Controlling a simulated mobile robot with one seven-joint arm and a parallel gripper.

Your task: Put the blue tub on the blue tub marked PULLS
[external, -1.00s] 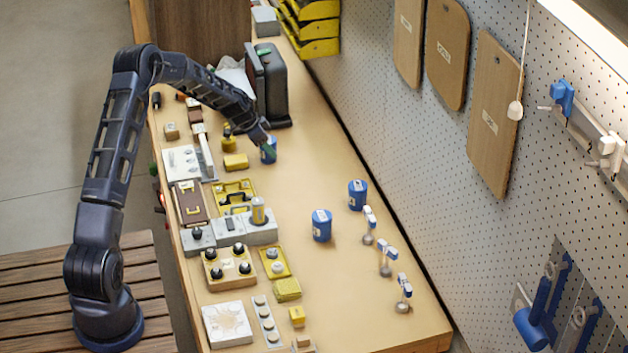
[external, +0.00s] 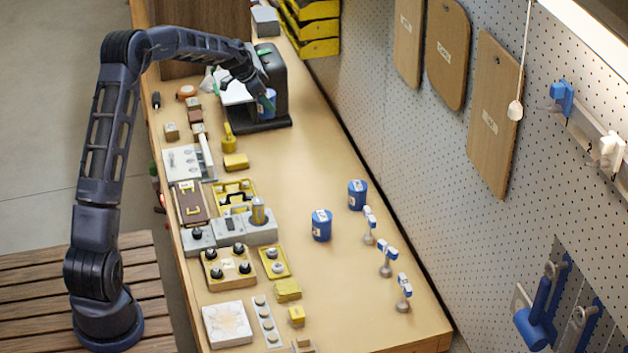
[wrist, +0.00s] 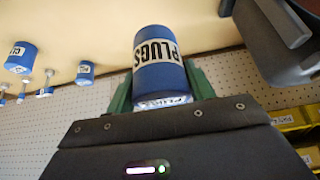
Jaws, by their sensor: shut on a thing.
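My gripper (external: 262,97) is shut on a blue tub (external: 267,104), held raised in front of a black machine. In the wrist view this tub (wrist: 158,72) reads PLUGS, between the green fingers. Two other blue tubs with white labels stand on the bench, a front one (external: 321,226) and a back one (external: 357,195) nearer the pegboard. Their labels are too small to read in the external view. The wrist view shows a tub whose label starts with CL (wrist: 20,58) and another (wrist: 86,72) with an unreadable label. I cannot tell which is marked PULLS.
The black machine (external: 276,80) stands close behind the held tub. Several blue-and-white topped stands (external: 386,258) are right of the standing tubs. Yellow and grey fixtures (external: 236,232) crowd the bench's left side. The bench middle is clear.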

